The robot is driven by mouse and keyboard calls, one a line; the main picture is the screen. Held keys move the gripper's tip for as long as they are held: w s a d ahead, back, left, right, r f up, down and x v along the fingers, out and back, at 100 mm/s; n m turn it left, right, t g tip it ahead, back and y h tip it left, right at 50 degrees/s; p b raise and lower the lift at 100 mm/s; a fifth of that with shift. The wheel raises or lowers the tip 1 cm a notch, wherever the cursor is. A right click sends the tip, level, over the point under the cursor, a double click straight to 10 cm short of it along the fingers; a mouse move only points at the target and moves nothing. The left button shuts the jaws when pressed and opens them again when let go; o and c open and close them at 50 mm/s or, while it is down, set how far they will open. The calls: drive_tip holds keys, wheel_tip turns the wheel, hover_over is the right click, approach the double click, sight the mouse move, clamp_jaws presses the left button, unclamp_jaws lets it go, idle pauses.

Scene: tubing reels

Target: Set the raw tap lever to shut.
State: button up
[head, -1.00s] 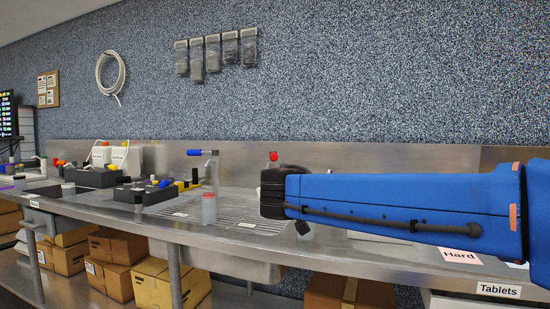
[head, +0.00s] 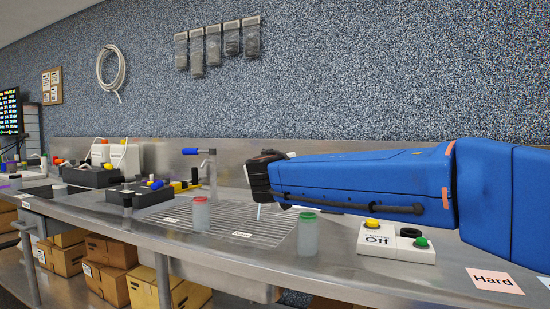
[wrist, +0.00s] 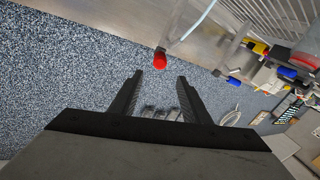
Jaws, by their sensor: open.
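A blue lever (head: 190,151) sits on a metal tap post (head: 211,170) at the back of the bench in the head view. It points left, about level. No label marks it as raw. A blue handle (wrist: 288,72) also shows at the right of the wrist view. My gripper (wrist: 160,77) is open and empty in the wrist view. A red-ended part (wrist: 160,60) lies just past its fingertips in the picture; I cannot tell the gap. In the head view the dark gripper body is right of the tap post, apart from it, and its fingers are hidden.
A red-capped jar (head: 201,213) and a green-capped jar (head: 308,234) stand on the bench near the ribbed drainboard (head: 235,221). A white button box marked Off (head: 378,239) is below my arm. Black blocks with knobs (head: 140,194) stand at left.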

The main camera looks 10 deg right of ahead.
drive_tip(key=x, duration=1.5)
drive_tip(key=shift+a, duration=0.1)
clamp_jaws()
drive_tip(key=shift+r, duration=0.1)
